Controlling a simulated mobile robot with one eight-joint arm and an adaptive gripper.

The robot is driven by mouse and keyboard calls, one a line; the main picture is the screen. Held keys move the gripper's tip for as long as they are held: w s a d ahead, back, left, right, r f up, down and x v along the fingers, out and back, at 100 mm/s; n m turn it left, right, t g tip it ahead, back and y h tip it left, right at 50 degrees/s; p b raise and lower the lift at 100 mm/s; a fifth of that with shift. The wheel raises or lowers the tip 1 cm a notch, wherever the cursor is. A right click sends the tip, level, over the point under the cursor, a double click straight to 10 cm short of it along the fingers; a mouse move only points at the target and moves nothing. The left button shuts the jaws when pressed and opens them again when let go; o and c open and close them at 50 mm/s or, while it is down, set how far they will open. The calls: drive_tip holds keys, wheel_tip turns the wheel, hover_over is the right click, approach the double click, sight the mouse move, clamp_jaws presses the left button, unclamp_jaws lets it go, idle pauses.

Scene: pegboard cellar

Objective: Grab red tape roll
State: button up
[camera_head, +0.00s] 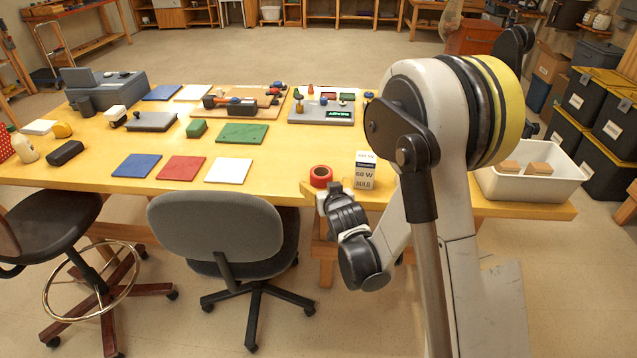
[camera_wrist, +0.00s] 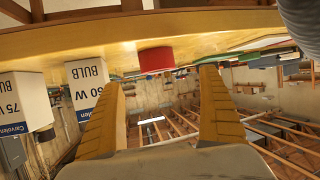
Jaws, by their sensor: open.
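The red tape roll (camera_head: 320,177) lies near the front edge of the wooden table, just left of a white bulb box. In the wrist view, which is upside down, the red tape roll (camera_wrist: 156,60) shows side-on at the table edge, between and beyond the fingertips. My gripper (camera_wrist: 160,77) is open, with two yellow-brown fingers apart and nothing between them. In the head view my wrist is low at the table's front edge, just in front of the roll. My fingers are mostly hidden there.
A 60 W bulb box (camera_head: 365,172) stands close right of the roll; it also shows in the wrist view (camera_wrist: 88,82), beside a 75 W box (camera_wrist: 22,100). A white bin (camera_head: 530,182) sits farther right. Coloured mats lie left. A grey chair (camera_head: 215,225) stands in front.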

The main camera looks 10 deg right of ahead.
sight(323, 179)
drive_tip(key=x, duration=0.1)
drive_tip(key=b+x, duration=0.1)
drive_tip(key=x, duration=0.3)
drive_tip(key=shift+w+d+f, duration=0.1)
drive_tip(key=shift+d+f, duration=0.05)
drive_tip(key=shift+d, duration=0.1)
drive_tip(key=b+x, duration=0.1)
drive_tip(key=x, duration=0.1)
drive_tip(key=b+x, duration=0.2)
drive_tip(key=x, duration=0.1)
drive_tip(key=shift+w+f, duration=0.1)
drive_tip(key=shift+f, duration=0.25)
drive_tip(key=c, duration=1.3)
